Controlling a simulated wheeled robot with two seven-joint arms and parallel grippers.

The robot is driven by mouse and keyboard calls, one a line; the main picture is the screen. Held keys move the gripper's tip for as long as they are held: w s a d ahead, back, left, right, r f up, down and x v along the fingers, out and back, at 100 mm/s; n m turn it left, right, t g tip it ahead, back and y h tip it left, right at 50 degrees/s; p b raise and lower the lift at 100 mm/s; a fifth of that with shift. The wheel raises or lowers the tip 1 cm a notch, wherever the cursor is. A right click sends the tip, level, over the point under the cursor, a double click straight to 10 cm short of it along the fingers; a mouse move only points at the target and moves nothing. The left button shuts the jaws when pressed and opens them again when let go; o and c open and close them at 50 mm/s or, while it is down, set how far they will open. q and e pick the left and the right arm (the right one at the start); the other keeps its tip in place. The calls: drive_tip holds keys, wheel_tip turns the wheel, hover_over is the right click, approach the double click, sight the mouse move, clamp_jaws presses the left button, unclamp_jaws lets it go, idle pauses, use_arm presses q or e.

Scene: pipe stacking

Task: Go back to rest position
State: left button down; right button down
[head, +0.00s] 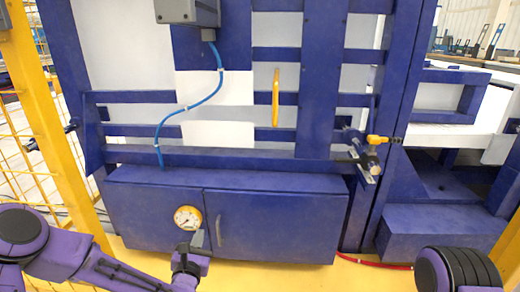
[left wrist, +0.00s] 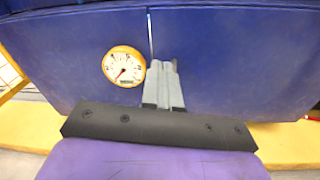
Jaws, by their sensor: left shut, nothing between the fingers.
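My left gripper (head: 197,240) is in front of the blue cabinet (head: 275,228), low in the head view, close to the round gauge. In the left wrist view the two grey fingers of the left gripper (left wrist: 163,70) are together with nothing between them. They point at the cabinet front, just right of the gauge. I cannot tell whether the fingertips touch the cabinet. My left arm (head: 75,258) comes in bent from the lower left. Part of my right arm (head: 458,270) shows at the lower right, and its gripper is out of view.
The yellow-rimmed gauge (head: 188,217) is on the cabinet front, also in the left wrist view (left wrist: 124,66). A door handle (head: 219,231) is beside it. A yellow handle (head: 275,97) and a blue hose (head: 185,108) are above. A yellow post (head: 45,110) stands left.

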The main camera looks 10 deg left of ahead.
use_arm(q)
drive_tip(key=s+d+f+m+g+h, duration=0.1)
drive_tip(key=s+f+m+g, duration=0.7)
drive_tip(key=s+f+m, duration=0.9)
drive_tip(key=s+a+f+m+g+y, duration=0.1)
drive_tip(key=s+a+f+m+g, duration=0.15)
drive_tip(key=s, duration=0.45)
drive_tip(key=s+a+f+m+g+y, duration=0.1)
drive_tip(key=s+a+f+m+g, duration=0.2)
drive_tip(key=s, duration=0.4)
drive_tip(key=s+a+f+m+g+y, duration=0.1)
drive_tip(key=s+a+m, duration=0.1)
drive_tip(key=s+m, duration=0.35)
wheel_tip(320, 180, up, 35)
drive_tip(key=p, duration=3.5)
drive_tip(key=shift+s+a+p, duration=0.25)
drive_tip(key=shift+s+p, duration=0.1)
drive_tip(key=shift+s, duration=0.05)
